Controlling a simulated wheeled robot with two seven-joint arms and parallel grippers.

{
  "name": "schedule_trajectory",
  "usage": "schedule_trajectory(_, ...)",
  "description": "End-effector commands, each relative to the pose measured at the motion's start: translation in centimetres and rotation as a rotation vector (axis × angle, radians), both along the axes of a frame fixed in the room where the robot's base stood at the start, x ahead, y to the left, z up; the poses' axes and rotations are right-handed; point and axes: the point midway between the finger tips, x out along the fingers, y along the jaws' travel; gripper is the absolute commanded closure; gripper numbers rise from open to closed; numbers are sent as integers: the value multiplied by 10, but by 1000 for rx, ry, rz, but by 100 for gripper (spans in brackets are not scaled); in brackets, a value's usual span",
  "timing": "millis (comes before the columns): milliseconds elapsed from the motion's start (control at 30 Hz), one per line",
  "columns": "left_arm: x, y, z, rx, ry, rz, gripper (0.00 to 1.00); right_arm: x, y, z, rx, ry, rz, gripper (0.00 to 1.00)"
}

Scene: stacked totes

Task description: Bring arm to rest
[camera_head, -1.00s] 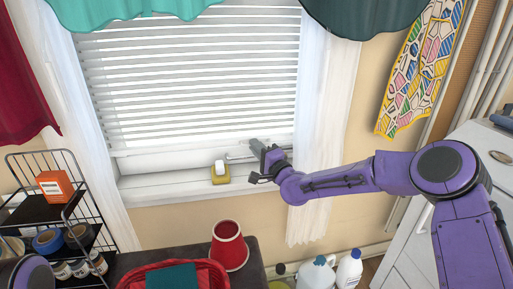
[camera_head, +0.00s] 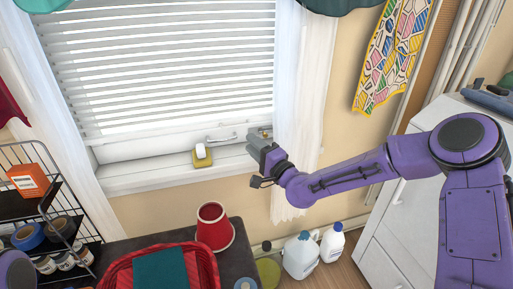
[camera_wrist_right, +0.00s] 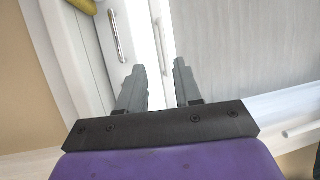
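My right arm reaches in from the right in the head view. Its gripper (camera_head: 257,136) is in front of the window sill, just right of the window's metal handle (camera_head: 222,138). In the right wrist view the two fingers of this gripper (camera_wrist_right: 160,66) stand apart with nothing between them. A metal handle (camera_wrist_right: 117,36) on a white frame shows beyond the fingers, left of them. My left gripper is out of view; only a bit of purple arm shows at the bottom left of the head view.
A yellow sponge-like block with a white piece (camera_head: 202,156) sits on the window sill (camera_head: 150,175). Below are a red bucket (camera_head: 213,226), a red basket (camera_head: 205,265) and several jugs (camera_head: 300,257). A wire rack (camera_head: 45,160) stands left; white drawers (camera_head: 400,240) stand right.

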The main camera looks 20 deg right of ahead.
Motion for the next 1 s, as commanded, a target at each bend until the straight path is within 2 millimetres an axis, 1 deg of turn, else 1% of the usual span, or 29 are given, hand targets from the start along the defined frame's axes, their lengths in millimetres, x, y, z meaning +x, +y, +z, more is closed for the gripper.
schedule_trajectory(33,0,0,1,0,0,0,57,-7,-3,0,1,0,-3,66)
schedule_trajectory(100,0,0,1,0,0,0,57,-14,-5,-2,3,0,-2,66)
schedule_trajectory(200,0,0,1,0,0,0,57,-18,-6,-3,0,0,-2,66)
schedule_trajectory(600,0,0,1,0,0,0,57,-18,-6,-3,-3,-1,-1,66)
schedule_trajectory(700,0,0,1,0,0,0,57,-17,-8,-5,-68,-14,-27,66)
schedule_trajectory(733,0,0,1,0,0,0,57,-18,-11,-10,-98,-1,-57,66)
schedule_trajectory(767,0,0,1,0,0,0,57,-22,-15,-23,-134,38,-96,66)
schedule_trajectory(800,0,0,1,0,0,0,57,-32,-13,-51,-207,118,-133,66)
schedule_trajectory(867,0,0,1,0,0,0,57,-52,-10,-101,-313,250,-158,66)
schedule_trajectory(900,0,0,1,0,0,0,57,-69,-10,-134,-384,339,-166,66)
schedule_trajectory(967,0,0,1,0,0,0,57,-99,-10,-181,-492,469,-167,66)
schedule_trajectory(1000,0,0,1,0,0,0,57,-122,-12,-210,-562,555,-162,66)
